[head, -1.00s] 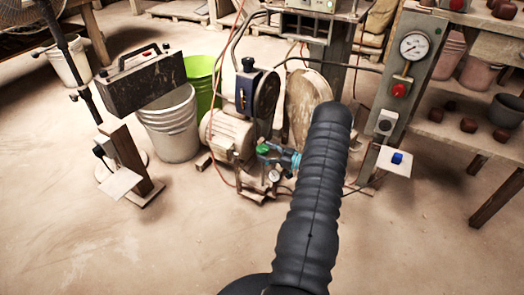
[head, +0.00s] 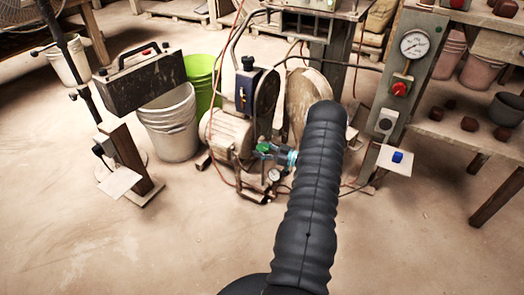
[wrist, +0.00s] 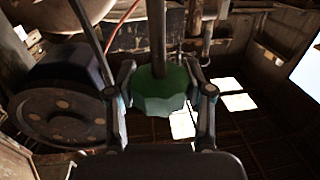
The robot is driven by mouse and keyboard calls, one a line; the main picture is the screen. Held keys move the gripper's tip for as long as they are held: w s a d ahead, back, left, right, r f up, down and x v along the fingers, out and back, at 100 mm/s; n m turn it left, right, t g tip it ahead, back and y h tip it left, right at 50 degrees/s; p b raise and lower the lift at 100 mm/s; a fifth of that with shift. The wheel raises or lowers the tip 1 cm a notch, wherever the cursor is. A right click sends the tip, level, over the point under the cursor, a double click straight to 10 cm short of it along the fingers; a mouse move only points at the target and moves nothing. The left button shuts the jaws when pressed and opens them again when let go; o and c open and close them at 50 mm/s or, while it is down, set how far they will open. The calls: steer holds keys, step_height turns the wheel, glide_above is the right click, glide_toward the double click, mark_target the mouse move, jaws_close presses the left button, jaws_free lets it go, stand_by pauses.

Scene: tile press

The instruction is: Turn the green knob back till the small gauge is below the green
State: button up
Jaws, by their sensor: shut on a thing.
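The green knob (wrist: 160,92) sits between the two fingers of my gripper (wrist: 162,100) in the wrist view, with a finger against each side. In the head view the green knob (head: 263,147) shows at the left of my gripper (head: 276,153), low beside the motor; my arm hides part of the gripper. The small gauge (head: 274,174) is just below the knob, with a white face. Its needle and green band are too small to read.
A beige motor (head: 228,133) and a dark wheel (head: 265,95) stand close behind the knob. A red hose (head: 213,158) runs at the left. A post with a large gauge (head: 414,44) and a red knob (head: 400,88) stands at the right. The floor in front is clear.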

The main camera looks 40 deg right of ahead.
steer(key=n+g+y+b, duration=0.1)
steer(key=b, duration=0.1)
steer(key=n+g+y+b, duration=0.1)
steer(key=y+b, duration=0.1)
steer(key=shift+w+f+n, duration=0.1)
steer(key=shift+f+n, duration=0.2)
steer(key=shift+f, duration=0.1)
steer(key=shift+r+n+g+y+b, duration=0.15)
steer(key=shift+n+g+y+b, duration=0.6)
steer(key=shift+g+y, duration=0.2)
steer(key=shift+r+n+g, duration=0.25)
steer(key=o, duration=1.2)
steer(key=shift+r, duration=0.1)
step_height(320, 180, up, 10)
steer(key=shift+f, duration=0.1)
